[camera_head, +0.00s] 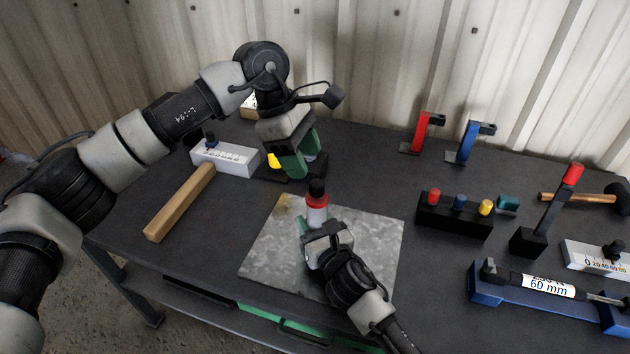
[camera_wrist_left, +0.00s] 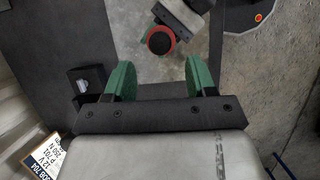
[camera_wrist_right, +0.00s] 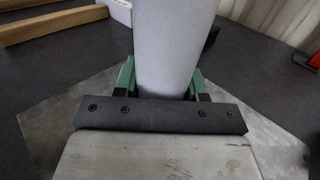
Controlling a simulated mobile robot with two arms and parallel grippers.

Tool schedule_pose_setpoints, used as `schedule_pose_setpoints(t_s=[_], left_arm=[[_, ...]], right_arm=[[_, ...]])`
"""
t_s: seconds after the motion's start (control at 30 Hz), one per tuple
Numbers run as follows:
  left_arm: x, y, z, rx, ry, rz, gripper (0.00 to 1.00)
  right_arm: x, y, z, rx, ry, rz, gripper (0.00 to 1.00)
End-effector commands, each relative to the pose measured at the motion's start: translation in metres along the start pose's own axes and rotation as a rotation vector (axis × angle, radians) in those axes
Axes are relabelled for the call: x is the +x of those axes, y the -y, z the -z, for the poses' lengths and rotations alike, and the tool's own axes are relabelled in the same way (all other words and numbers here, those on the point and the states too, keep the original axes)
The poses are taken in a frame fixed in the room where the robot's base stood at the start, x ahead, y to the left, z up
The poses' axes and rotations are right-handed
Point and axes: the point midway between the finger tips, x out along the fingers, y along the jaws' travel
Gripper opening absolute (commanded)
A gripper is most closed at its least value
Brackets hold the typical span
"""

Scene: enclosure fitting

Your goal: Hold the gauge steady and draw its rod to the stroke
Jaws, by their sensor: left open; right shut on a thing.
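My left gripper (camera_head: 298,160) is open, pointing down above the back left of the table; in the left wrist view (camera_wrist_left: 160,76) nothing is between its green fingers. My right gripper (camera_head: 322,224) is shut on an upright white cylinder (camera_head: 316,213) with a red upper part and black cap, over the metal plate. The cylinder's pale side fills the gap in the right wrist view (camera_wrist_right: 172,45). A white scaled block (camera_head: 225,158) with a dark knob lies at the left; another (camera_head: 600,258) lies at the right edge. I cannot tell which is the gauge.
A metal plate (camera_head: 265,255) lies front centre, and a wooden bar (camera_head: 180,202) left of it. On the right are a black rack (camera_head: 455,222) with coloured caps, a blue cradle (camera_head: 485,296) with a labelled cylinder, a black stand (camera_head: 528,242) and a hammer (camera_head: 615,198).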

Motion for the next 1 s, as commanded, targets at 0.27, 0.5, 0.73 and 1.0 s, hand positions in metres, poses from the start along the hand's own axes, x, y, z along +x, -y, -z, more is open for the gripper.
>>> schedule_pose_setpoints(t_s=[0.27, 0.5, 0.73, 1.0], left_arm=[[0.048, 0.0, 0.0, 0.0, 0.001, 0.001, 0.56], [0.061, 0.0, 0.0, -0.001, 0.001, 0.0, 0.56], [0.061, 0.0, 0.0, -0.001, 0.0, -0.001, 0.56], [0.061, 0.0, 0.0, -0.001, 0.0, -0.001, 0.15]], right_arm=[[0.0, 0.0, 0.0, 0.0, -0.001, 0.0, 0.11], [0.0, 0.0, 0.0, 0.0, -0.001, 0.0, 0.11], [0.0, 0.0, 0.0, 0.0, -0.001, 0.0, 0.11], [0.0, 0.0, 0.0, 0.0, -0.001, 0.0, 0.11]])
